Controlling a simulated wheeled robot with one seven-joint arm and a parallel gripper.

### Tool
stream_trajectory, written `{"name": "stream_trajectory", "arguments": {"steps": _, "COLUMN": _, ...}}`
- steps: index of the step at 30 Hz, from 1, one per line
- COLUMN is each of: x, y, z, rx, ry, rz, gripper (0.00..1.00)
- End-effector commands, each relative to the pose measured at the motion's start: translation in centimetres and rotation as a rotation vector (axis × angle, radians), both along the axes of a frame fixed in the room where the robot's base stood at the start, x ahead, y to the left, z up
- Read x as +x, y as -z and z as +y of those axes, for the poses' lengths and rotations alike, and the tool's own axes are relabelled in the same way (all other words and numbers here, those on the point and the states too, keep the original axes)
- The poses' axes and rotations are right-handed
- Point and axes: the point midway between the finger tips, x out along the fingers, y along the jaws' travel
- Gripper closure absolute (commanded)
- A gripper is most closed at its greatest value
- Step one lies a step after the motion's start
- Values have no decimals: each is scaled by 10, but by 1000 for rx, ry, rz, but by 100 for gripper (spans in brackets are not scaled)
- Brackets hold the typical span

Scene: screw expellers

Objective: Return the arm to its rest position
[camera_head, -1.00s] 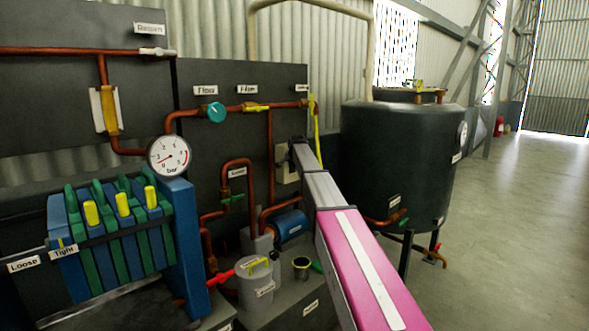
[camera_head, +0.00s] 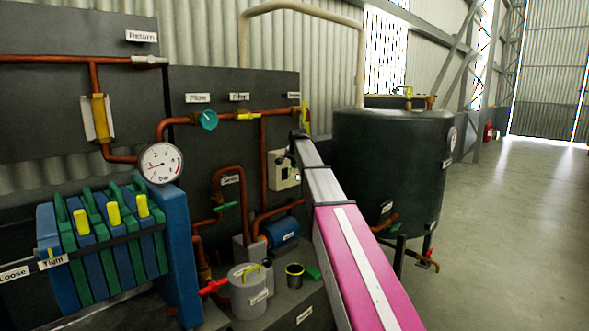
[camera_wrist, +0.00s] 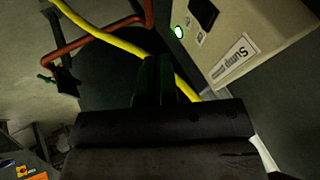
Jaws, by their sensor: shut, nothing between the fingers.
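My arm (camera_head: 350,250), with a pink link and grey forearm, reaches from the bottom of the head view up toward the panel. My gripper (camera_head: 298,134) is small and dark at its far end, in front of the panel's right edge. In the wrist view the dark fingers (camera_wrist: 158,78) are together, with nothing seen between them. A beige control box (camera_head: 283,171) on the panel is just left of and below the gripper. The same box shows in the wrist view (camera_wrist: 245,35) with a lit green lamp and an upside-down label.
A dark tank (camera_head: 393,165) stands close to the arm's right. Copper pipes (camera_head: 264,160) run along the panel on the left. A yellow hose (camera_wrist: 110,38) passes behind the fingers. A filter press (camera_head: 105,235) with a gauge (camera_head: 161,163) stands left. Floor at right is clear.

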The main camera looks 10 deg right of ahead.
Motion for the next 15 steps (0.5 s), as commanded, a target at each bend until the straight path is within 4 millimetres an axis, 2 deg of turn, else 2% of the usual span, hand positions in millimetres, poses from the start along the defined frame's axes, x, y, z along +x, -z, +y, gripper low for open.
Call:
{"name": "stream_trajectory", "arguments": {"steps": 7, "x": 0, "y": 1, "z": 0, "rx": -1, "ry": 0, "rz": 1, "gripper": 100}}
{"name": "stream_trajectory", "arguments": {"steps": 9, "x": -6, "y": 8, "z": 0, "rx": -5, "ry": -7, "rz": 8, "gripper": 100}}
{"name": "stream_trajectory", "arguments": {"steps": 11, "x": -15, "y": 22, "z": 1, "rx": -14, "ry": -22, "rz": 22, "gripper": 100}}
{"name": "stream_trajectory", "arguments": {"steps": 14, "x": -43, "y": 61, "z": 2, "rx": -40, "ry": -66, "rz": 63, "gripper": 100}}
{"name": "stream_trajectory", "arguments": {"steps": 15, "x": -58, "y": 82, "z": 3, "rx": -53, "ry": -91, "rz": 84, "gripper": 100}}
